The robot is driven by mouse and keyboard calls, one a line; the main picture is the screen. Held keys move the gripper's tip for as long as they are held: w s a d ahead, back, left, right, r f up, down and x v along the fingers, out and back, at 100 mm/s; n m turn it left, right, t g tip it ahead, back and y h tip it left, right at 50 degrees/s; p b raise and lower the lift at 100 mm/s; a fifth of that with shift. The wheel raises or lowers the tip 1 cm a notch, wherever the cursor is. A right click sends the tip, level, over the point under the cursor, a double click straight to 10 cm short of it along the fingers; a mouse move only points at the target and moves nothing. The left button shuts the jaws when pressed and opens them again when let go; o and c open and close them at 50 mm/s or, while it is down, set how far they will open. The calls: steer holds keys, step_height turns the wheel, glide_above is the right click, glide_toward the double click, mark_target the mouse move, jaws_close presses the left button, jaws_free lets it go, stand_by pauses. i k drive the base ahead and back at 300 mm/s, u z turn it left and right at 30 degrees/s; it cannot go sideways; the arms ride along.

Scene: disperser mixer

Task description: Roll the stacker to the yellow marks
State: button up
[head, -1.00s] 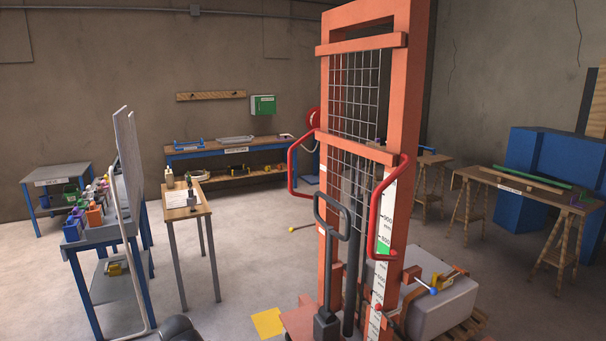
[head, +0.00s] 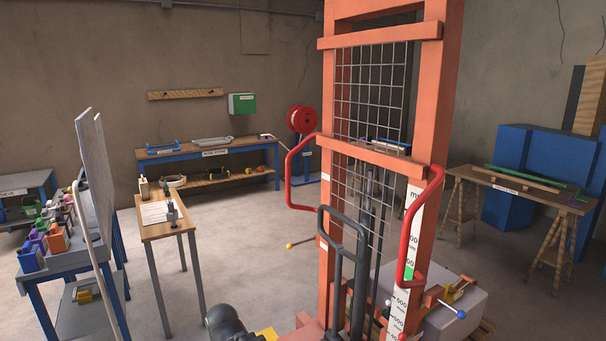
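The orange stacker (head: 440,110) stands upright close in front of me, right of centre. It has a wire mesh screen, two red side handles (head: 301,172) and a black tiller handle (head: 341,215). A yellow floor mark (head: 267,334) shows at the bottom edge, left of the stacker's base and partly hidden by a dark rounded part that seems to be my arm. The other marks, if any, are not visible. The stacker's wheels are out of view. My gripper's fingers are not visible.
A small wooden table (head: 160,228) and a blue rack with coloured bins (head: 58,240) stand at left. A grey block (head: 460,308) lies behind the stacker. A trestle table (head: 520,187) is at right. Open floor lies between the small table and stacker.

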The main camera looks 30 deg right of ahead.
mark_target(441, 33)
steer(key=z, duration=0.1)
steer(key=i, duration=1.55)
steer(key=u, duration=0.65)
steer(key=k, duration=0.85)
steer(key=u, duration=0.15)
steer(key=i, duration=0.95)
steer(key=z, duration=0.1)
